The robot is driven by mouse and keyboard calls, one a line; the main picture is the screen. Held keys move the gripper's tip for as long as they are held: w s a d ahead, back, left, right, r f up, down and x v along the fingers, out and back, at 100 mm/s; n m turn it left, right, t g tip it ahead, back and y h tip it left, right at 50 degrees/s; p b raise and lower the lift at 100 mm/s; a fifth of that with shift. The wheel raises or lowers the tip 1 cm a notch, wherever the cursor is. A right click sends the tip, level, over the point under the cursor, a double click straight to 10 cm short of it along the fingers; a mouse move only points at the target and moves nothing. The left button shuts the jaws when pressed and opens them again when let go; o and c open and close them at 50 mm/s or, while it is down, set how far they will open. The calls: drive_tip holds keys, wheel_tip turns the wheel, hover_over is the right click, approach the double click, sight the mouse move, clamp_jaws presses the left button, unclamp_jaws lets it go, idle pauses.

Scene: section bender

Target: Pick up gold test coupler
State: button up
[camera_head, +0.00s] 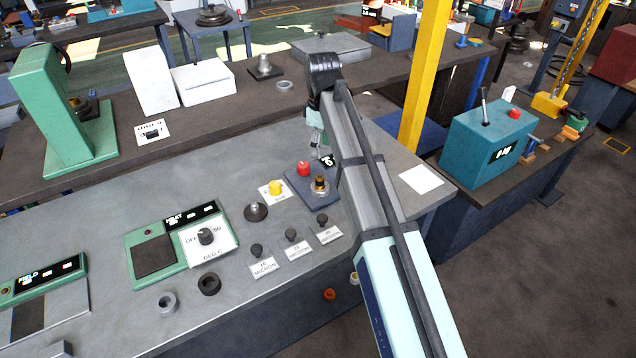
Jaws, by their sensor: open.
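A small gold piece (320,184), which looks like the gold test coupler, stands upright on a dark blue plate (331,199) on the grey bench. It has a dark base or lower part. My arm reaches in from the lower right, and my gripper (318,152) hangs pointing down behind the gold piece, close to the plate's far edge. The gripper is open, and I see nothing held in it. Its fingers are small and partly hidden by my arm. The gold piece is in clear view, apart from the gripper.
A red button (304,168) stands beside the gold piece, and a yellow knob (276,187) sits to its left. Several black knobs on labelled cards stand in front. A yellow post (424,80) rises behind my arm. A white card (421,179) lies at the right.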

sight(320, 177)
wheel_tip(320, 177, down, 8)
drive_tip(key=shift+r+p, duration=0.2)
drive_tip(key=shift+p, duration=0.7)
drive_tip(key=shift+w+a+f+p, duration=0.1)
drive_tip(key=shift+f+p, duration=0.5)
drive_tip(key=shift+f, duration=0.7)
drive_tip(key=shift+a+f+p, duration=0.1)
drive_tip(key=shift+f+p, duration=0.45)
drive_tip(key=shift+f, duration=0.75)
clamp_jaws()
